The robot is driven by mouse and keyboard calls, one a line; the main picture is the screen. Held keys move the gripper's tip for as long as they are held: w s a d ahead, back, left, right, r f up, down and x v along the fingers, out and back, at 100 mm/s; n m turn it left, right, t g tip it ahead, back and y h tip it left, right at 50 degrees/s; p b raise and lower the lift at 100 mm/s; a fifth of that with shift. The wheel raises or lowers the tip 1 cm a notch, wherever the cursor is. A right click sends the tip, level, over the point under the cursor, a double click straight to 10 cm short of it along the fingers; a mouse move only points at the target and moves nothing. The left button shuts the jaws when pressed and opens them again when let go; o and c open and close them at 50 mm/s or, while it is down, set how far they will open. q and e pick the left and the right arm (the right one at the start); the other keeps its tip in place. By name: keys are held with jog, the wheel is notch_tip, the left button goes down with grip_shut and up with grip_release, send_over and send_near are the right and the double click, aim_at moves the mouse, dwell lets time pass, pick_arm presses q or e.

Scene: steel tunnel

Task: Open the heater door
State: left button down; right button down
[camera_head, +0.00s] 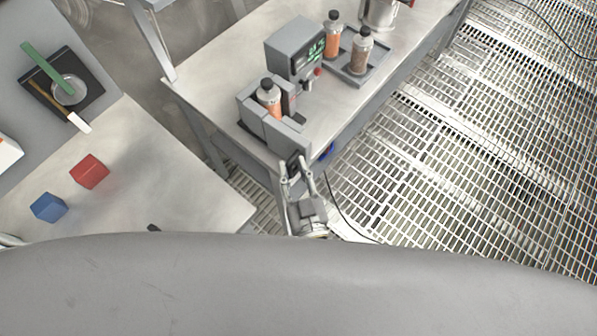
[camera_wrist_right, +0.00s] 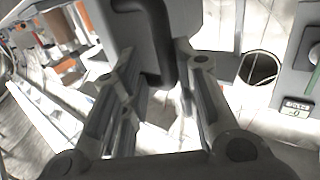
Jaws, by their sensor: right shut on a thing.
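The heater (camera_head: 245,100) is a grey box on the long metal bench, with an orange bottle (camera_head: 268,97) standing in it. Its grey door panel (camera_head: 272,134) faces my side, and a dark handle (camera_head: 293,158) is at its right end. My right gripper (camera_head: 297,171) is at this handle, beside the bench's near edge. In the right wrist view the dark handle (camera_wrist_right: 168,45) lies between the two fingers, and the gripper is shut on it. I cannot tell how far the door stands from the box. My left gripper is not in view.
A grey unit with a green display (camera_head: 295,48) stands behind the heater. A tray (camera_head: 372,72) with bottles and a metal pot (camera_head: 380,12) are further back. A red cube (camera_head: 89,171) and a blue cube (camera_head: 48,207) lie on the left table. Grated floor is open at right.

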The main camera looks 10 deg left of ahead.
jog(key=shift+w+a+r, duration=0.15)
jog(key=shift+a+r, duration=0.3)
jog(key=shift+a, duration=0.25)
jog(key=c, duration=1.5)
grip_release()
jog(key=shift+o, duration=0.2)
jog(key=shift+w+a, duration=0.1)
jog(key=shift+a, duration=0.1)
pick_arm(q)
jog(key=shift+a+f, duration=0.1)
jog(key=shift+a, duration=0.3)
pick_arm(e)
jog(key=shift+o, duration=1.4)
jog(key=shift+w+a+f, duration=0.1)
jog(key=shift+w, duration=0.05)
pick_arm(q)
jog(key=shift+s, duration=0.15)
pick_arm(e)
jog(key=shift+s+d, duration=0.2)
jog(key=shift+s, duration=0.3)
jog(key=shift+c, duration=1)
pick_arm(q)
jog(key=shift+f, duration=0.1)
pick_arm(e)
jog(key=v, duration=1.1)
jog(key=shift+d+f, duration=0.25)
jog(key=shift+d, duration=0.1)
jog(key=shift+c, duration=0.4)
